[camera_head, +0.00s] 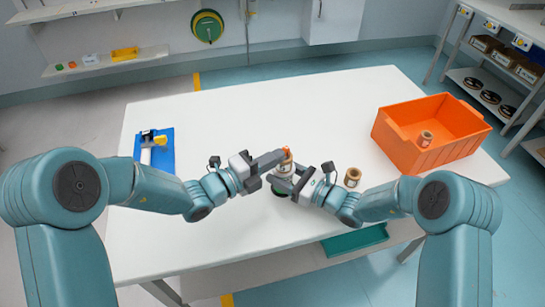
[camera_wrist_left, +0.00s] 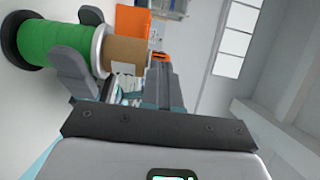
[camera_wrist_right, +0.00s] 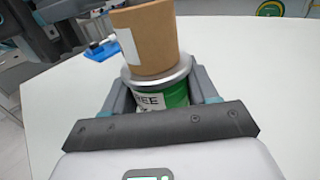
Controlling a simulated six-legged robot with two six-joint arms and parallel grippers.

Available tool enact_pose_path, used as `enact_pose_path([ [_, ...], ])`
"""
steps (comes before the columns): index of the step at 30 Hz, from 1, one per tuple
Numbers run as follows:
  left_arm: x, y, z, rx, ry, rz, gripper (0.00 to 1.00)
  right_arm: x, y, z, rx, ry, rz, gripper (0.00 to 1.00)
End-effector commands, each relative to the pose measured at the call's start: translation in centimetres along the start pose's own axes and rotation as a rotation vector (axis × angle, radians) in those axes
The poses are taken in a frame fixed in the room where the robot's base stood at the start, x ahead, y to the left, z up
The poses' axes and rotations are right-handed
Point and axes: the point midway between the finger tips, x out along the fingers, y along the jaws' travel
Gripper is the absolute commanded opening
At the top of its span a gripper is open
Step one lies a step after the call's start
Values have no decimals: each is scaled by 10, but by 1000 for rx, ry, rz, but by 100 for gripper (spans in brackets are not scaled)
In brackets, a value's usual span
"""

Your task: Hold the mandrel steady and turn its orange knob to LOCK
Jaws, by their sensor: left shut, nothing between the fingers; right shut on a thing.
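The mandrel stands upright on the table, with a green lower part (camera_wrist_right: 178,96), a silver flange (camera_wrist_right: 160,76) and a brown core (camera_wrist_right: 148,38) around its upper part. A white label on the green part shows the letters "REE", partly hidden. The orange knob (camera_head: 286,151) is at its top; it also shows in the left wrist view (camera_wrist_left: 161,56), but its setting cannot be read. My right gripper (camera_head: 284,178) is shut on the mandrel below the core. My left gripper (camera_head: 279,156) is shut and empty, its fingertips right beside the knob; contact is unclear.
An orange crate (camera_head: 398,143) at the right of the white table (camera_head: 230,112) holds a brown roll (camera_head: 425,138). Another roll (camera_head: 352,177) stands just right of my right gripper. A blue mat (camera_head: 166,160) with a tool lies at the left. The table's back is clear.

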Motion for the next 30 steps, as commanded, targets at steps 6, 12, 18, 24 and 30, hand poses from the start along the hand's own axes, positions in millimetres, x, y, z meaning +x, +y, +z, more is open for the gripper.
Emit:
enact_pose_path([
  [6,0,0,-2,0,0,0,0,0,0,1,-1,-1,0,18],
  [12,1,0,-4,0,0,0,0,0,0,1,-1,-1,0,18],
  [18,2,0,-6,-1,1,0,0,0,0,1,-1,-1,0,18],
  [24,4,0,-11,-1,2,1,0,0,0,1,-2,-1,1,18],
  [30,8,0,-16,0,2,0,0,0,0,1,-2,-1,2,18],
])
